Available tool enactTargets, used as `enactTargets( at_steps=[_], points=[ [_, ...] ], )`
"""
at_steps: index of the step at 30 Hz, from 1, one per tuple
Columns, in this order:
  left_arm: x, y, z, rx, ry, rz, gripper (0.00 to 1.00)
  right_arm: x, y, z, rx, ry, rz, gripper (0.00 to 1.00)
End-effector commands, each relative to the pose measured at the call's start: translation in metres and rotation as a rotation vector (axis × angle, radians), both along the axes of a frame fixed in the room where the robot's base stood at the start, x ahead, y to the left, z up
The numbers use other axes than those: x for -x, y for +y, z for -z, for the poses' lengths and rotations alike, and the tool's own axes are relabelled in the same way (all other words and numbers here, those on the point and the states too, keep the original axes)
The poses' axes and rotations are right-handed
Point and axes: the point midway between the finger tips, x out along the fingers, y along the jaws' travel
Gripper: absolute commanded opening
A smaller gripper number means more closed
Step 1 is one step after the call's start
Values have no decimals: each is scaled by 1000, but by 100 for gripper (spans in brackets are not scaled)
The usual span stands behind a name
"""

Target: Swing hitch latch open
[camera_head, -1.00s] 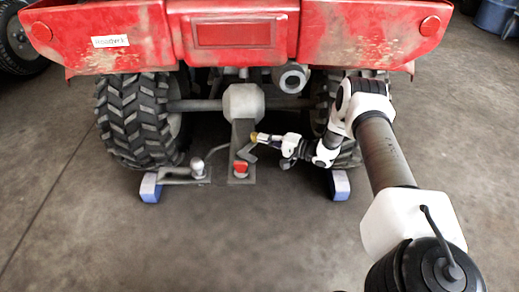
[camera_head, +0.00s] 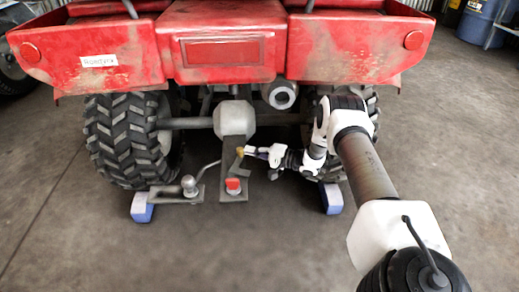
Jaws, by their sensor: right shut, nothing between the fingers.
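The hitch is at the rear of the red quad, low in the middle of the head view. A short grey bar (camera_head: 236,166), seemingly the latch, rises from just above the red block. My right gripper (camera_head: 243,151) is shut and empty, its yellowish tip at the upper end of this bar. I cannot tell if they touch. A grey ball mount (camera_head: 189,186) with a bent rod is left of the red block. My left gripper is out of view.
Blue blocks stand on the floor at left (camera_head: 142,207) and right (camera_head: 331,198) by the quad's tyres (camera_head: 125,140). The red rear body (camera_head: 225,45) overhangs the hitch. A blue drum (camera_head: 478,20) is at the back right.

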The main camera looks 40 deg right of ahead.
Motion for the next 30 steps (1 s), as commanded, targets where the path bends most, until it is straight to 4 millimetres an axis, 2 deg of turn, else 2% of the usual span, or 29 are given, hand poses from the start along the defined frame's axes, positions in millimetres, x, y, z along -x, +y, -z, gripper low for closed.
enactTargets(
  at_steps=[5, 8, 18, 21, 30],
  points=[
    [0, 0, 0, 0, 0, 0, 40, 3, -2, -1, 0, -1, 2, 0],
    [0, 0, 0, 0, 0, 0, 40, 14, -9, -2, 0, -1, 5, 0],
    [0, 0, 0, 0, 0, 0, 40, 88, -46, -6, -2, -2, 6, 0],
    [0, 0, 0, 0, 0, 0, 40, 101, -52, -7, -1, -3, 3, 0],
    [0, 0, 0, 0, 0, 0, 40, 108, -54, -7, 0, 0, 0, 0]
  ],
)
